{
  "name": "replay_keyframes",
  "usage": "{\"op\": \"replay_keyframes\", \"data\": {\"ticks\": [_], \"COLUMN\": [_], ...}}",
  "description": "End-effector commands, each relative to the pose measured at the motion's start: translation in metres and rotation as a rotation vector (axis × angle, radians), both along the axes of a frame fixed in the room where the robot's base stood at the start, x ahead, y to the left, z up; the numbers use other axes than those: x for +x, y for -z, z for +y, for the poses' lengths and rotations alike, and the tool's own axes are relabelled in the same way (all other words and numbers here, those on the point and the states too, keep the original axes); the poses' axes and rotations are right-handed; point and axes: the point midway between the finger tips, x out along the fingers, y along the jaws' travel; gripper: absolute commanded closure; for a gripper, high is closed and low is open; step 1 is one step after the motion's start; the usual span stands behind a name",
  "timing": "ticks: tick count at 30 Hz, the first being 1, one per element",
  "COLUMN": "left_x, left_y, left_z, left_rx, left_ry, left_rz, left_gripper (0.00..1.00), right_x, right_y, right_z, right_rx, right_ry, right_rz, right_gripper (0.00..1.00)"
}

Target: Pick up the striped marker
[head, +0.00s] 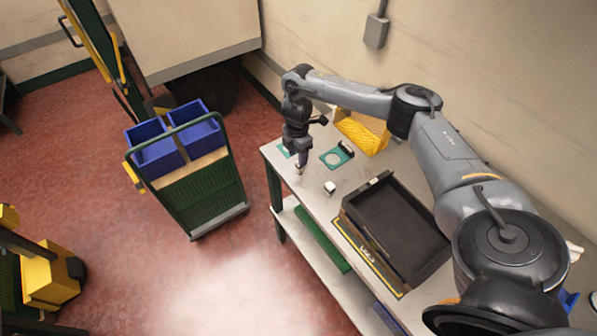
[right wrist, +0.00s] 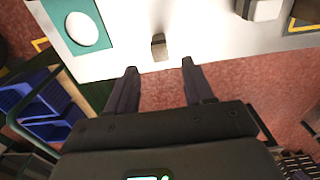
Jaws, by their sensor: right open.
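My right gripper (head: 302,160) points down over the near-left corner of the table. In the right wrist view its two fingers (right wrist: 159,66) are apart with nothing between them. A small grey-brown object (right wrist: 158,47) stands by the table edge, just beyond the fingertips and roughly centred between them. In the head view a small pale piece (head: 298,171) shows just below the gripper, partly covered by it. This may be the striped marker, but I cannot make out stripes. My left gripper is not in view.
A small white block (head: 330,187) lies nearby on the table (head: 322,208). A green mat with a pale circle (head: 335,158), a yellow bin (head: 362,130) and a dark tray (head: 372,254) are also there. A cart with blue bins (head: 190,170) stands left of the table.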

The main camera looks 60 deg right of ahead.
Motion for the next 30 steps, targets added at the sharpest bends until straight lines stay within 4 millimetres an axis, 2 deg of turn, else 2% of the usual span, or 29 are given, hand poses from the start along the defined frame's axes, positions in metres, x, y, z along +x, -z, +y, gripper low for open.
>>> {"op": "replay_keyframes", "data": {"ticks": [1, 10, 19, 30], "left_x": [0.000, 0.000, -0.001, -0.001], "left_y": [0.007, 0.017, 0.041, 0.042], "left_z": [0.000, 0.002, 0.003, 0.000], "left_rx": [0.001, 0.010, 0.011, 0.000], "left_ry": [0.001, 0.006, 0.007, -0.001], "left_rz": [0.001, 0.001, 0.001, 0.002], "left_gripper": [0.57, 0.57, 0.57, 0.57], "right_x": [0.000, -0.001, -0.003, -0.002], "right_y": [0.010, 0.027, 0.064, 0.068], "right_z": [0.000, 0.000, -0.001, -0.001], "right_rx": [0.000, 0.000, 0.001, -0.001], "right_ry": [0.000, -0.001, 0.000, -0.002], "right_rz": [0.001, 0.000, 0.000, -0.002], "right_gripper": [0.48, 0.48, 0.48, 0.48]}}
